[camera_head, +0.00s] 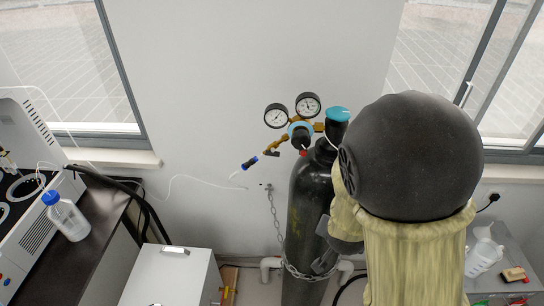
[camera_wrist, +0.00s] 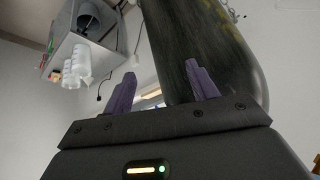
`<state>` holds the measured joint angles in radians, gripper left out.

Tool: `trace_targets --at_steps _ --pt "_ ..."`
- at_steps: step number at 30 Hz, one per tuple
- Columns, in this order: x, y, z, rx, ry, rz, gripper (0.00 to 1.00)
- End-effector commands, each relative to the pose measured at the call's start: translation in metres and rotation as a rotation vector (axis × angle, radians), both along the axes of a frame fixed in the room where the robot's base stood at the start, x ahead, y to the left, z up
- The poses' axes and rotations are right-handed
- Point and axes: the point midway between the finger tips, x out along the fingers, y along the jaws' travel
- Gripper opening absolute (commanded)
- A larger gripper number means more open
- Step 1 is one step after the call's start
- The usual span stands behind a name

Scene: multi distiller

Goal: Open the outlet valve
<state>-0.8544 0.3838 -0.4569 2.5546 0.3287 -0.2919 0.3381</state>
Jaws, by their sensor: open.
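A dark gas cylinder (camera_head: 302,215) stands upright against the wall, with a blue-topped knob (camera_head: 338,114) at its top. A brass regulator (camera_head: 318,127) carries two round gauges (camera_head: 292,110) and a knob with a light-blue ring (camera_head: 300,130). A small dark lever (camera_head: 271,153) sits on the outlet line, left of and below the gauges; which part is the outlet valve is not certain. My gripper (camera_wrist: 160,78) is open and empty, its purple fingers pointing towards the cylinder body, which also fills the upper middle of the wrist view (camera_wrist: 200,40). No valve shows between the fingers.
A chain (camera_head: 275,215) runs from the wall to the cylinder. A white box (camera_head: 172,275) stands lower left. A grey bench (camera_head: 500,278) with white bottles is at right. My arm covers the cylinder's right side.

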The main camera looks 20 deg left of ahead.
Motion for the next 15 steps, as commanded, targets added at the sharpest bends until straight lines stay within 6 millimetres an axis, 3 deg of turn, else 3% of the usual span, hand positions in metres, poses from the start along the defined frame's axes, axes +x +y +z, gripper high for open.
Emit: trace_targets --at_steps 15 --pt "-0.045 -0.086 0.04 -0.009 0.261 0.128 0.58"
